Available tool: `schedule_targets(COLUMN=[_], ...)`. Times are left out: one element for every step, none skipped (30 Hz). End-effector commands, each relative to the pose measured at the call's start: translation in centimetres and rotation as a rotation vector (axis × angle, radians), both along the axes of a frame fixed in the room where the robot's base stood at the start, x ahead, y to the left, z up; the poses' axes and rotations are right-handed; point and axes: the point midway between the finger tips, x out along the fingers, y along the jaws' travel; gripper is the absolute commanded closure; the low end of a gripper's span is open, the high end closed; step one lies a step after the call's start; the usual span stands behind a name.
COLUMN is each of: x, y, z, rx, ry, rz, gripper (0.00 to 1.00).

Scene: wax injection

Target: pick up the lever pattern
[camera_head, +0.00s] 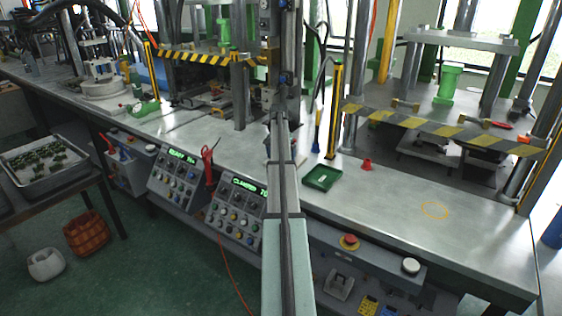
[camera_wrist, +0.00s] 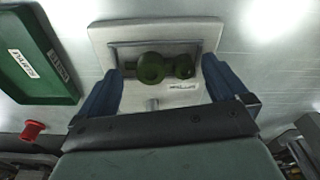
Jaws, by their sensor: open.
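The lever pattern (camera_wrist: 151,68) is dark green, with a larger round end at left and a smaller one at right. In the wrist view it sits in the recess of a pale grey block (camera_wrist: 102,37). My gripper (camera_wrist: 162,75) is open, with one blue finger to the left of the pattern and one to the right. Both fingers appear apart from the pattern; their height above it is hard to tell. In the head view my arm hides the pattern and most of the gripper.
A green tray (camera_head: 321,178) lies right of my arm; it also shows in the wrist view (camera_wrist: 35,70). A small red part (camera_head: 366,164) stands near it. A striped barrier bar (camera_head: 440,128) crosses the press at right. The bench front at right is mostly clear.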

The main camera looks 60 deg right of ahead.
Motion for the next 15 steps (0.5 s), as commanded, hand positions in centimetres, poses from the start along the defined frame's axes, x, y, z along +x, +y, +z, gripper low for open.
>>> schedule_targets(x=[0.0,0.0,0.0,0.0,0.0,0.0,0.0,0.0,0.0,0.0,0.0,0.0,0.0,0.0,0.0], y=[0.0,0.0,0.0,0.0,0.0,0.0,0.0,0.0,0.0,0.0,0.0,0.0,0.0,0.0,0.0], z=[0.01,0.02,0.02,0.02,0.02,0.03,0.03,0.03,0.03,0.03,0.03,0.03,0.03,0.03,0.03], rx=[0.0,0.0,0.0,0.0,0.0,0.0,0.0,0.0,0.0,0.0,0.0,0.0,0.0,0.0,0.0], ry=[0.0,0.0,0.0,0.0,0.0,0.0,0.0,0.0,0.0,0.0,0.0,0.0,0.0,0.0,0.0], rz=[0.0,0.0,0.0,0.0,0.0,0.0,0.0,0.0,0.0,0.0,0.0,0.0,0.0,0.0,0.0], gripper=[0.0,0.02,0.06,0.09,0.11,0.15,0.18,0.21,0.25,0.28,0.31,0.34,0.37,0.4,0.44])
